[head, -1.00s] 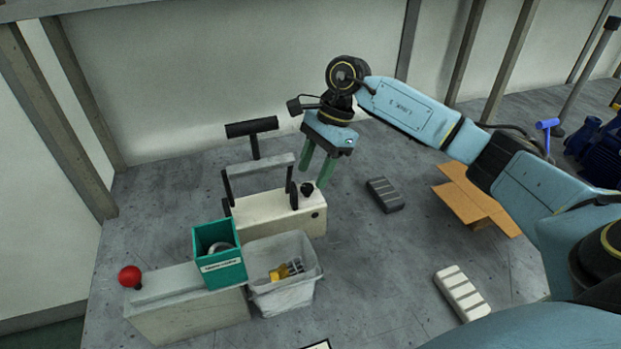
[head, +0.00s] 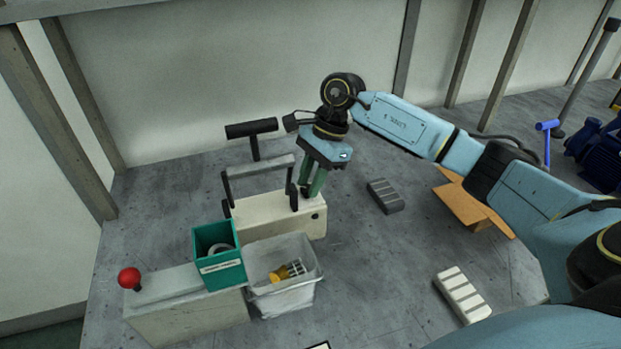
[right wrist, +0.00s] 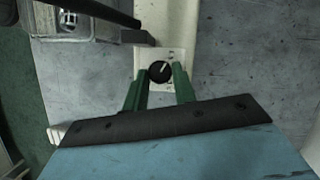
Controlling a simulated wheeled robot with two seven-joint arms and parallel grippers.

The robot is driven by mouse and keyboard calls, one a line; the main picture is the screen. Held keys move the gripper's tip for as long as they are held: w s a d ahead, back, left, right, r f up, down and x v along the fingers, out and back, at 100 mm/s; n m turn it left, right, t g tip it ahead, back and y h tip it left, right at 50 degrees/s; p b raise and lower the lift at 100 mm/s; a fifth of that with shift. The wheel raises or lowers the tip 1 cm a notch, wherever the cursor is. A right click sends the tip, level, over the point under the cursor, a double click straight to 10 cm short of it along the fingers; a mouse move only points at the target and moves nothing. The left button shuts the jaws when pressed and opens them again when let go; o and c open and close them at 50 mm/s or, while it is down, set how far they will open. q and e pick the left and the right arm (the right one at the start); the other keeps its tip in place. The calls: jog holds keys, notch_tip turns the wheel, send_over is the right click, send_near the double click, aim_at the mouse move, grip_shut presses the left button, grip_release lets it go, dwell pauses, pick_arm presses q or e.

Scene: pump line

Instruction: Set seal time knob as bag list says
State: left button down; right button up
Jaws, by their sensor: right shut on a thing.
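The bag sealer (head: 280,217) is a cream box with a grey lever frame on top, standing in the middle of the table. Its black knob (right wrist: 160,72) with a white pointer line sits on the sealer's right end. My right gripper (head: 312,194) comes down on that end, and its green fingers are shut on the knob, one on each side, in the right wrist view (right wrist: 159,76). In the head view the fingers hide the knob. Dial marks are too small to read. A white-edged card (head: 318,346) barely shows at the bottom edge; no writing is visible. My left gripper is out of view.
A teal bin (head: 219,274) and a clear bin (head: 284,297) holding a yellow-handled item stand in front of the sealer. A red ball knob (head: 130,278) is at left. Grey (head: 385,195) and white (head: 462,294) ribbed blocks and a cardboard piece (head: 470,205) lie right.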

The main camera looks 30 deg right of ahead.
jog(key=shift+m, duration=0.3)
jog(key=shift+s+m+t, duration=0.1)
jog(key=shift+m+t, duration=0.2)
jog(key=shift+m, duration=0.3)
jog(key=m+t, duration=0.1)
jog(key=m, duration=0.2)
jog(key=shift+s, duration=0.15)
jog(key=m+t, duration=0.1)
jog(key=m, duration=0.2)
jog(key=shift+s+a+h, duration=0.1)
jog(key=shift+h, duration=0.3)
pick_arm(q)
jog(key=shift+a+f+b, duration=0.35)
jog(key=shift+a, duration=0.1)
pick_arm(e)
jog(key=shift+a+m+t+h, duration=0.1)
jog(key=shift+m+t+h, duration=0.45)
jog(key=shift+m, duration=1.35)
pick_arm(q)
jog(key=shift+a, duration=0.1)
pick_arm(e)
jog(key=o, duration=1)
jog(key=shift+s, duration=0.1)
